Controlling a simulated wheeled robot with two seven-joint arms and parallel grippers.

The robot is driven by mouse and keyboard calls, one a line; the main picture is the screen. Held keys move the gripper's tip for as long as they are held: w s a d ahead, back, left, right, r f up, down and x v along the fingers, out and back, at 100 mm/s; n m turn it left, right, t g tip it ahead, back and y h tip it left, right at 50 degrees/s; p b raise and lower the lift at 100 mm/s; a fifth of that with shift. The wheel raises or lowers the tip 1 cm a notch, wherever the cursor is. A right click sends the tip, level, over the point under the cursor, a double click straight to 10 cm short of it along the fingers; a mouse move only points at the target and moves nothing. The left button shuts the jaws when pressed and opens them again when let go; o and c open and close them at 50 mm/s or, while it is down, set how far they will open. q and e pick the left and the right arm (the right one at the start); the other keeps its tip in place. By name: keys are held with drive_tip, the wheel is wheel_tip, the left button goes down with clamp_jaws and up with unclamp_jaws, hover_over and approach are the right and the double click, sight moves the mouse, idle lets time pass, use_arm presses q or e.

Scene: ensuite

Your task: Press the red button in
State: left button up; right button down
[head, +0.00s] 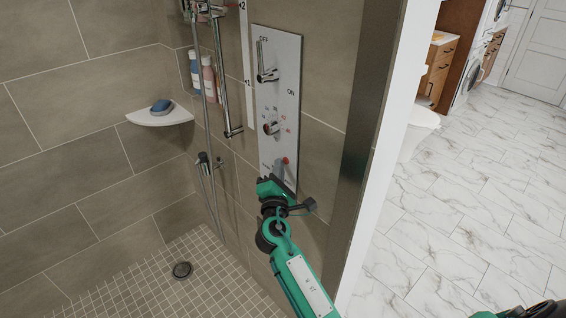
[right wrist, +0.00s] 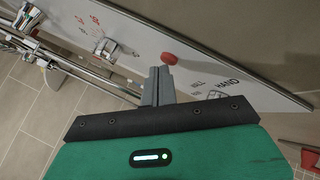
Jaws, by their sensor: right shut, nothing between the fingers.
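The red button (head: 285,160) is a small round knob low on the pale shower control panel (head: 289,99). It also shows in the right wrist view (right wrist: 169,58), standing out from the panel (right wrist: 150,48). My right gripper (head: 280,171) is shut and empty, with its grey fingertips just below the button. In the right wrist view the fingertips (right wrist: 160,72) end right beside the button and overlap it closely. I cannot tell whether they touch it.
Above the button the panel carries a lever (head: 266,62) and a dial (head: 272,128). A shower rail (head: 220,75) and hose stand to the left. A corner shelf (head: 160,118) holds a blue item. A wall edge (head: 372,150) is close on the right.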

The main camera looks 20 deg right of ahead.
drive_tip(key=shift+a, duration=0.1)
drive_tip(key=shift+s+a, duration=0.3)
drive_tip(key=shift+a, duration=0.45)
drive_tip(key=shift+a, duration=0.1)
drive_tip(key=a, duration=0.1)
drive_tip(key=s+a+b, duration=0.1)
drive_tip(key=a, duration=0.2)
drive_tip(key=shift+s+a+b, duration=0.25)
drive_tip(key=shift+s+b, duration=0.05)
drive_tip(key=shift+s, duration=0.05)
